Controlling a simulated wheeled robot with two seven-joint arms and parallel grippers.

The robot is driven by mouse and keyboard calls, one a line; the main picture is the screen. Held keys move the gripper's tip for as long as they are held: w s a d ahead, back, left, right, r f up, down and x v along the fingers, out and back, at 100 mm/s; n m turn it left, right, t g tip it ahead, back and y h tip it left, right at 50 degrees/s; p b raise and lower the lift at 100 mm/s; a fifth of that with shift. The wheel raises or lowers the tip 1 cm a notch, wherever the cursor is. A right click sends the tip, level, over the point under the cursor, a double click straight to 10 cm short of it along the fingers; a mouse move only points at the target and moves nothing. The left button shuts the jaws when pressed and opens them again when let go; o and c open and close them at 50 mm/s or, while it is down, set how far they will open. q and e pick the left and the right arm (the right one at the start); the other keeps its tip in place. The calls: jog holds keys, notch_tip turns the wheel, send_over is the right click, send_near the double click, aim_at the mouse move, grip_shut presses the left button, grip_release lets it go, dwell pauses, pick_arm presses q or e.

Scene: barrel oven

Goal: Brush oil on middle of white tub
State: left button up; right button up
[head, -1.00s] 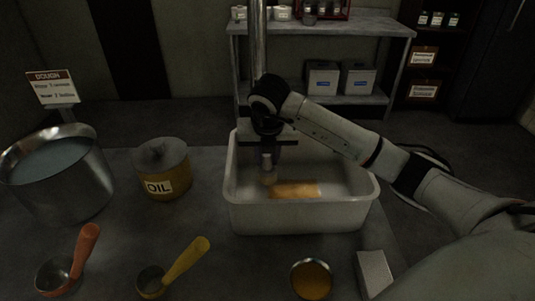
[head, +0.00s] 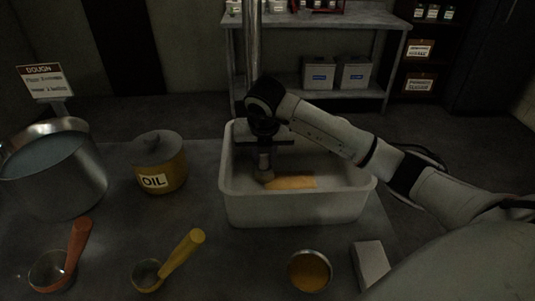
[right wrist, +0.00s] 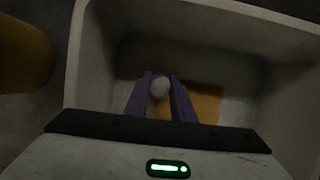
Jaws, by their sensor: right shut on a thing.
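The white tub (head: 295,208) stands on the table in the middle of the head view. An orange-yellow oil patch (head: 296,182) lies on the middle of its floor; it also shows in the right wrist view (right wrist: 203,103). My right gripper (head: 265,160) reaches down into the tub at its left part. Its purple fingers (right wrist: 161,86) are shut on a pale, round-ended brush (right wrist: 160,87). The brush's lower end (head: 264,175) is at the left edge of the patch; whether it touches the floor I cannot tell. My left gripper is out of view.
A yellow OIL pot (head: 160,166) and a steel pot (head: 55,180) stand left of the tub. An orange-handled ladle (head: 75,245), a yellow-handled ladle (head: 183,252), an orange-filled bowl (head: 309,270) and a grey block (head: 371,263) lie in front. A shelf (head: 330,85) stands behind.

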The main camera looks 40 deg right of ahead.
jog(key=shift+w+a+r+p, duration=0.15)
jog(key=shift+r+p, duration=0.2)
jog(key=shift+p, duration=0.05)
notch_tip(320, 180, up, 3)
jog(key=shift+f+p, duration=0.15)
jog(key=shift+p, duration=0.4)
jog(key=shift+r+p, duration=1.5)
jog(key=shift+r, duration=0.85)
